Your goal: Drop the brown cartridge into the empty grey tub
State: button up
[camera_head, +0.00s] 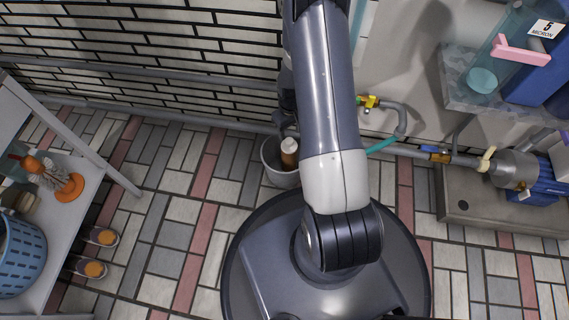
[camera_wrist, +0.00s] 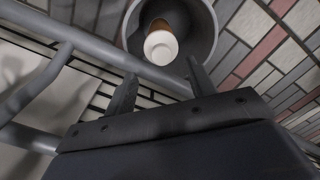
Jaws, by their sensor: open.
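The brown cartridge (camera_head: 289,157) has a white cap and stands in the grey tub (camera_head: 270,165), its top near the rim, in the head view. In the wrist view the cartridge (camera_wrist: 161,44) is seen end-on, white cap nearest, inside the tub (camera_wrist: 207,37). My gripper (camera_wrist: 158,80) is open and empty in the wrist view, with its two dark fingers apart. The cartridge lies beyond the fingertips and between their directions, not touching them as far as I can see. In the head view my arm hides most of the gripper and part of the tub's right side.
Grey pipes (camera_wrist: 110,58) run along the wall by the tub. A yellow-handled tap (camera_head: 369,102) and teal hose (camera_head: 382,145) are right of my arm. A shelf with a blue basket (camera_head: 20,255) stands left; a pump (camera_head: 520,170) stands right.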

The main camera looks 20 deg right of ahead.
notch_tip(320, 180, up, 11)
jog(key=p, duration=0.4)
jog(key=shift+p, duration=0.3)
jog(key=shift+f, duration=0.2)
notch_tip(320, 180, down, 10)
jog(key=b, duration=0.4)
jog(key=shift+f+b, duration=0.15)
jog(key=shift+b, duration=0.2)
notch_tip(320, 180, up, 5)
jog(key=p, duration=0.4)
jog(key=shift+r, duration=0.2)
jog(key=shift+f, duration=0.1)
